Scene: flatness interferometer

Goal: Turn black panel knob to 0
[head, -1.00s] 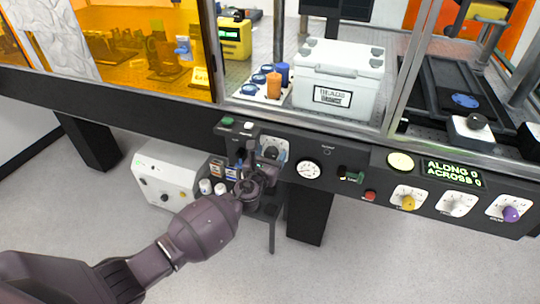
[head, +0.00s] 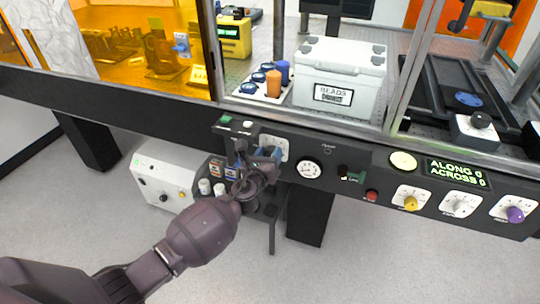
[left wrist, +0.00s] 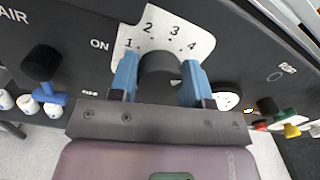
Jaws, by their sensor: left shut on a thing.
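The black knob (left wrist: 160,63) is on a white dial plate (left wrist: 172,28) marked 1, 2, 3 and 4, on the dark front panel. My left gripper (left wrist: 159,72) has its blue fingers on either side of the knob, shut on it. Which mark the knob points at, and any 0 on the dial, I cannot make out. In the head view the left gripper (head: 266,154) is at the panel and hides most of the knob; part of the dial plate (head: 281,143) shows. My right gripper is not in view.
A white box (head: 165,180) stands below the panel.

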